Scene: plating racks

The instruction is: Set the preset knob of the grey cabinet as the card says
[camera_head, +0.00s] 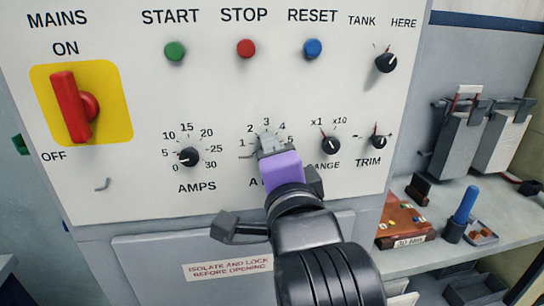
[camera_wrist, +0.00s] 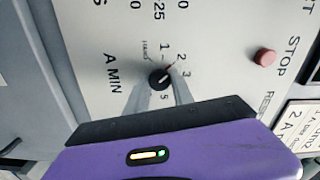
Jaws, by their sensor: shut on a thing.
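The grey cabinet's pale panel (camera_head: 215,100) fills most of the head view. My purple gripper (camera_head: 272,146) is at the A MIN dial, hiding its knob there. In the wrist view the small black knob (camera_wrist: 158,77) sits between the two grey fingertips of my gripper (camera_wrist: 160,88), which are shut on it. The dial's 1, 2, 3 and 5 are readable around it, with a small red mark near the 2. I cannot surely read the knob's pointer. Part of a white card (camera_wrist: 302,118) with "2 A" on it shows at the right of the wrist view.
Close by are the AMPS knob (camera_head: 189,157), the RANGE knob (camera_head: 328,144) and the TRIM knob (camera_head: 379,141). The red MAINS lever (camera_head: 70,107) is at the left. A shelf at the right holds a blue-handled tool (camera_head: 465,205) and a brown box (camera_head: 400,222).

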